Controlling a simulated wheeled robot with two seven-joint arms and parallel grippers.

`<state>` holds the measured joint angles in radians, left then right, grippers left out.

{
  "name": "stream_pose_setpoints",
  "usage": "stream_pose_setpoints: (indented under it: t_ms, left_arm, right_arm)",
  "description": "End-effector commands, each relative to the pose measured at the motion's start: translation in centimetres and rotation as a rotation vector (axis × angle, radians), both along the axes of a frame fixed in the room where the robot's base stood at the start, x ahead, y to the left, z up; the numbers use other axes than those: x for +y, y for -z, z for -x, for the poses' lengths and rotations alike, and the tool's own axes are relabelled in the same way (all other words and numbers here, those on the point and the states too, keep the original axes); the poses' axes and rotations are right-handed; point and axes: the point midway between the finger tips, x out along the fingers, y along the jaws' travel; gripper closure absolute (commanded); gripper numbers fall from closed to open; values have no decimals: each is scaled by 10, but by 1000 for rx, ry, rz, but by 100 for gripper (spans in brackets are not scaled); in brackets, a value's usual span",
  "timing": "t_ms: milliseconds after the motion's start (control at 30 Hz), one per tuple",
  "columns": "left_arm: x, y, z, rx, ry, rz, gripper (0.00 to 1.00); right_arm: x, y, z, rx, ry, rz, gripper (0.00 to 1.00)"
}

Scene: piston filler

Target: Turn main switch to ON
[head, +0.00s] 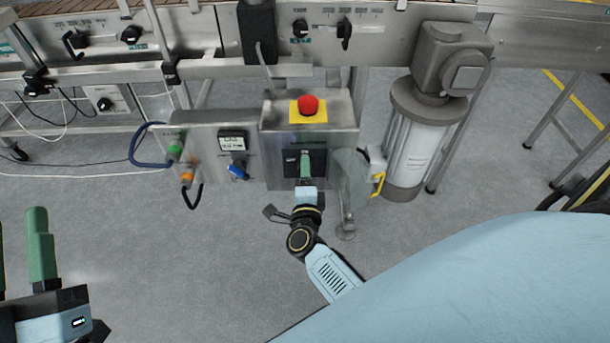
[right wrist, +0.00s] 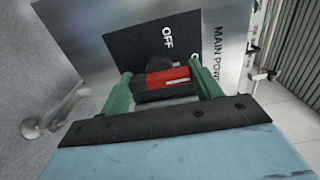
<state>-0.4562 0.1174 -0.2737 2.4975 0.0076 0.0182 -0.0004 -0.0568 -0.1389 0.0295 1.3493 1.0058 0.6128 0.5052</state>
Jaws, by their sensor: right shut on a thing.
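The main switch shows in the right wrist view as a red handle (right wrist: 166,77) on a dark knob, set on a black plate (right wrist: 130,45) marked OFF. A second marking on the plate is mostly hidden by a finger. "MAIN POW…" is printed on the steel panel beside the plate. My right gripper (right wrist: 160,74) has its green fingers on both sides of the switch, shut on it. In the head view my right gripper (head: 305,164) covers most of the switch on the box front. My left gripper (head: 20,222) is at the lower left, open and empty, one finger cut by the edge.
A red emergency stop (head: 308,105) on a yellow plate sits on top of the switch box (head: 345,112). Left of it are a display, a blue connector (head: 238,171) and cables. A yellow handle (head: 378,184) and grey cylinder (head: 416,140) stand right. The floor in front is free.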

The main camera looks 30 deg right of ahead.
Motion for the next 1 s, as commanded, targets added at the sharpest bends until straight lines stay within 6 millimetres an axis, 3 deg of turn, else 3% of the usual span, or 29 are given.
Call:
stream_pose_setpoints:
  t_ms: [467,500,633,1000]
  left_arm:
    - [0,0,0,-3,0,1,64]
    - [0,0,0,-3,0,1,64]
    - [0,0,0,-3,0,1,64]
    - [0,0,-1,4,0,-1,64]
  right_arm:
    - [2,1,1,-5,-2,-16,59]
    - [2,1,1,-5,-2,-16,32]
    - [1,1,0,-5,-1,-14,15]
    - [2,0,3,-5,-1,-11,15]
